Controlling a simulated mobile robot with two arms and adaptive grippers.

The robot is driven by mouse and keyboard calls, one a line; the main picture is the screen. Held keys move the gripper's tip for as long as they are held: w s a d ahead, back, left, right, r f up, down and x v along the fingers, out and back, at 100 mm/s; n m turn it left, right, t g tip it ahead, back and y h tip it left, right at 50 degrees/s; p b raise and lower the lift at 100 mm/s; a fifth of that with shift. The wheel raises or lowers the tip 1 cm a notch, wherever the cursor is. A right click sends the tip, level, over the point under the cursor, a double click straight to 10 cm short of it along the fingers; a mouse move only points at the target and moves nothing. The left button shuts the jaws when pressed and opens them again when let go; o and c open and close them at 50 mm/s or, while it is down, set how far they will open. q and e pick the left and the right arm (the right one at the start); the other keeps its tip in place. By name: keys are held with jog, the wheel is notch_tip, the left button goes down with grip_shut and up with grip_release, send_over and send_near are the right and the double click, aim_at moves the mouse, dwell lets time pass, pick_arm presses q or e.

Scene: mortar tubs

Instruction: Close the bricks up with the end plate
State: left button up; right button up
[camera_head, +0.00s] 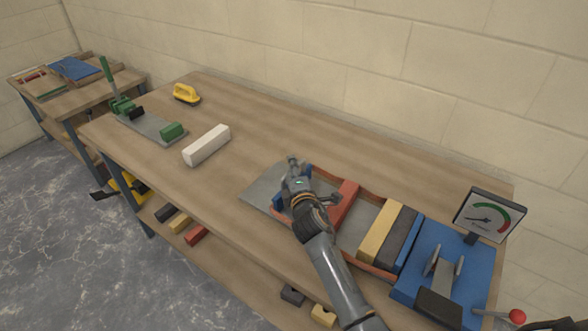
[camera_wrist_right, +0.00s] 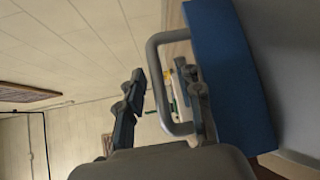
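A tray with orange-red side rails (camera_head: 375,270) lies on the bench. In it are a red brick (camera_head: 343,206), and further right a yellow brick (camera_head: 380,232) beside a dark grey one (camera_head: 397,238). A bare gap separates red from yellow. The blue end plate (camera_head: 307,171) stands at the tray's left part, mostly hidden by my right gripper (camera_head: 294,168). The right wrist view shows this plate (camera_wrist_right: 228,75) with its grey loop handle (camera_wrist_right: 157,85). The right gripper's fingers (camera_wrist_right: 165,100) are apart, one either side of the handle's bar. My left gripper is out of view.
A blue fixture (camera_head: 447,262) with a dial gauge (camera_head: 486,216) and red-knobbed lever (camera_head: 516,316) stands at the tray's right end. A white block (camera_head: 207,146), a yellow-handled tool (camera_head: 186,94) and a green clamp fixture (camera_head: 150,124) lie left. The bench behind the tray is clear.

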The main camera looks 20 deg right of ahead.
jog(key=shift+c, duration=0.5)
grip_shut()
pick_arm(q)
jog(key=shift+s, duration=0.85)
pick_arm(e)
jog(key=shift+s+d+r, duration=0.1)
jog(key=shift+s+d, duration=0.1)
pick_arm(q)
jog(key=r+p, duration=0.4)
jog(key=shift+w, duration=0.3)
pick_arm(e)
jog(key=s+d, duration=0.5)
jog(key=s, duration=0.2)
jog(key=shift+d, duration=0.25)
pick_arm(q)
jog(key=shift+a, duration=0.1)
